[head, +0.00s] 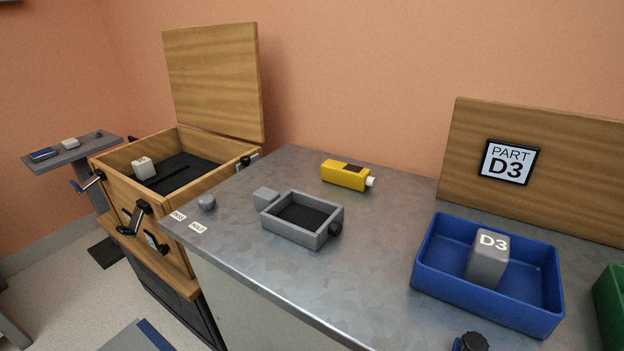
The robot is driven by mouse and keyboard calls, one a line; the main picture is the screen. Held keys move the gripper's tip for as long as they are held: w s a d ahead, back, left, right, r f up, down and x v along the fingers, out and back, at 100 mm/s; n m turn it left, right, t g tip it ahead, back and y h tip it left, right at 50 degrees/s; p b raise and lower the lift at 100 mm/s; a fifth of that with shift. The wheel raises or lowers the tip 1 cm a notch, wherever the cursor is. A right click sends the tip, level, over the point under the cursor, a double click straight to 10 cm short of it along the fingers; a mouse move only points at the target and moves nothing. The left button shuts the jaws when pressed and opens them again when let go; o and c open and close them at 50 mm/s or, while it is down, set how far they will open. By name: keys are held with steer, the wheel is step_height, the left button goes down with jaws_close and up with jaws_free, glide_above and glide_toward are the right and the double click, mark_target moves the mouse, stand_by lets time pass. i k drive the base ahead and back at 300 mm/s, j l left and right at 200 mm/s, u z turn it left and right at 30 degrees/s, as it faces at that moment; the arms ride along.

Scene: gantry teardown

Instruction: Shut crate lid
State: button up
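The wooden crate (118,194) stands at the left with its top open. Its wooden lid (212,80) stands upright along the crate's back edge. Inside the crate are a dark lining (188,166) and a small white block (143,168). Dark latches (136,216) show on the crate's front face, some of them swung outward. My gripper's fingers do not clearly show in the head view.
A metal-topped bench (290,172) adjoins the crate at right. It holds a grey open box (290,230), a yellow device (345,174), and a blue bin (430,268) with a grey D3 block (488,258). A small shelf (75,152) stands left of the crate.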

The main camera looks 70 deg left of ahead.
mark_target(213, 70)
steer(key=u, duration=2.7)
